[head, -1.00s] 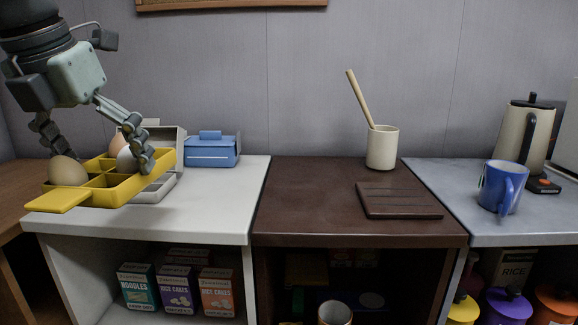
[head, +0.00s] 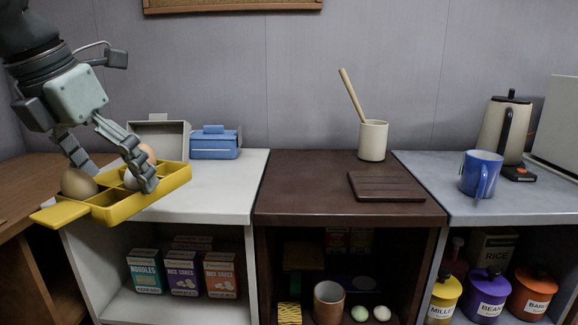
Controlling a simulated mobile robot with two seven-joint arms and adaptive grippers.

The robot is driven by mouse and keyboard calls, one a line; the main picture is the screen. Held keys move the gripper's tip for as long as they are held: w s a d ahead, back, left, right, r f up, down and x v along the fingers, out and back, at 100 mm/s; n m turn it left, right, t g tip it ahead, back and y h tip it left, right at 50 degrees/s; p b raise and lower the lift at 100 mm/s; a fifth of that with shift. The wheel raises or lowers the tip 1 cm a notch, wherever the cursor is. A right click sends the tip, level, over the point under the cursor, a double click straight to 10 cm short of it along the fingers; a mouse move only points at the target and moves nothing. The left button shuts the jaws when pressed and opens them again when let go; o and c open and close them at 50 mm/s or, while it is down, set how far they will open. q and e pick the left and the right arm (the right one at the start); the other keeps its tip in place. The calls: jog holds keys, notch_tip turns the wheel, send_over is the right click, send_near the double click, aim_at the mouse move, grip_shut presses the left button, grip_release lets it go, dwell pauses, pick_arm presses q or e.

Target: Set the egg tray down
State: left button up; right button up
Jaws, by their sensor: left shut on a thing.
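The yellow egg tray (head: 130,205) is at the left of the head view, over the front left part of the white counter and partly past its edge. It has compartments and a flat handle at its left end. The tray looks slightly tilted, and I cannot see a contact with the counter. My right gripper is not in view.
An open grey carton (head: 160,138) and a blue box (head: 214,144) stand at the back of the white counter (head: 220,190). The counter's right part is clear. The dark counter holds a utensil crock (head: 373,141) and a dark wooden board (head: 386,187). A blue mug (head: 481,174) stands further right.

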pick_arm(q)
jog(key=d+f+m+g+p, duration=0.1)
jog(key=d+f+m+g, duration=0.2)
jog(key=f+m, duration=0.9)
jog(key=s+d+f+m+g+y+p, duration=0.1)
jog(key=f+m+g, duration=0.4)
jog(key=f+m, duration=0.7)
jog(key=d+m, duration=0.1)
jog(key=m, duration=0.7)
jog(key=shift+d+f+g, duration=0.25)
jog(key=shift+d+g, duration=0.15)
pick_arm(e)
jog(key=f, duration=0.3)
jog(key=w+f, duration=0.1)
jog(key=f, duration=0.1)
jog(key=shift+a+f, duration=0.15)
pick_arm(q)
jog(key=shift+s+r, duration=0.1)
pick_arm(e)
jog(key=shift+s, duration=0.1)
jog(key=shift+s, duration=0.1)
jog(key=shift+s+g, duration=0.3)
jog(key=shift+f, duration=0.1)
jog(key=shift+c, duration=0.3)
